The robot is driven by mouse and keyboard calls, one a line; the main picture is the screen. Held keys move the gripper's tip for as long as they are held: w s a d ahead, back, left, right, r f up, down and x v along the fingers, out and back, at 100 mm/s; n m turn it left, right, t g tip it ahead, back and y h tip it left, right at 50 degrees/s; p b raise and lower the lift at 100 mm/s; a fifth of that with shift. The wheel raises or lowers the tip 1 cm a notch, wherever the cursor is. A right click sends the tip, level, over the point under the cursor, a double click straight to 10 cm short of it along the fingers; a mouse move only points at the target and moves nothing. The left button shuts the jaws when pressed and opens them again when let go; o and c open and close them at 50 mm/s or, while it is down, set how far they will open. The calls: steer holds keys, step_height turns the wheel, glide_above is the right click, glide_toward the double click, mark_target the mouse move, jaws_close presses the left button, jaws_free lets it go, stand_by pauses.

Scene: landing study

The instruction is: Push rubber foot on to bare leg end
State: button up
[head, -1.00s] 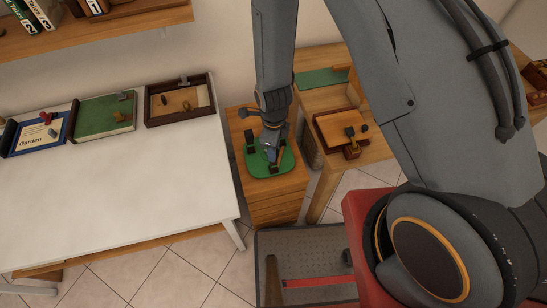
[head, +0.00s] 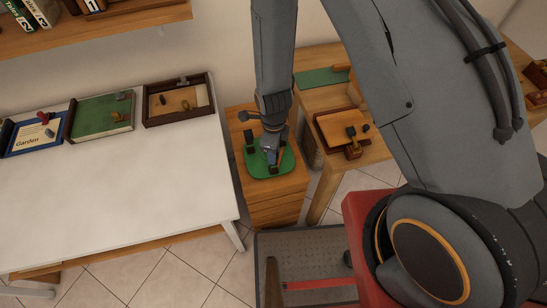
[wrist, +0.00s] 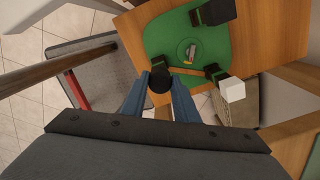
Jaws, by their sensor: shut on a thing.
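My gripper (wrist: 160,92) is shut on a round black piece, seemingly the rubber foot (wrist: 160,82), held between the blue fingertips. It is over the edge of a green round-cornered board (wrist: 183,34). A dark green bracket (wrist: 158,63) shows just beyond the foot; any leg beneath is hidden, so I cannot tell whether the two touch. Another leg on the board has a pale square end (wrist: 232,90), and one has a dark block end (wrist: 220,10). In the head view my gripper (head: 270,155) points down at the green board (head: 258,168).
The board lies on a wooden cabinet (head: 275,208). A white table (head: 120,185) with trays stands left, and a wooden table (head: 330,185) right. A small coloured object (wrist: 190,52) lies mid-board.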

stand_by(0.4)
steer(key=o, duration=1.1)
steer(key=shift+r+b, duration=0.65)
steer(key=shift+r, duration=3.2)
steer(key=shift+w+d+r+n, duration=0.15)
steer(key=shift+d+r+n, duration=0.15)
steer(key=shift+r+n, duration=0.1)
steer(key=s+d+r+n+b, duration=0.1)
steer(key=d+r+n+b, duration=0.1)
steer(key=d+r+n, duration=0.5)
steer(key=s+d+r+n+t+b, duration=0.1)
steer(key=s+d+r+n+b, duration=0.1)
steer(key=d+r+n, duration=0.6)
steer(key=r+n+b, duration=0.1)
steer(key=n, duration=0.5)
steer(key=shift+s+d+b, duration=0.15)
steer(key=shift+s+b, duration=0.1)
steer(key=shift+b, duration=0.05)
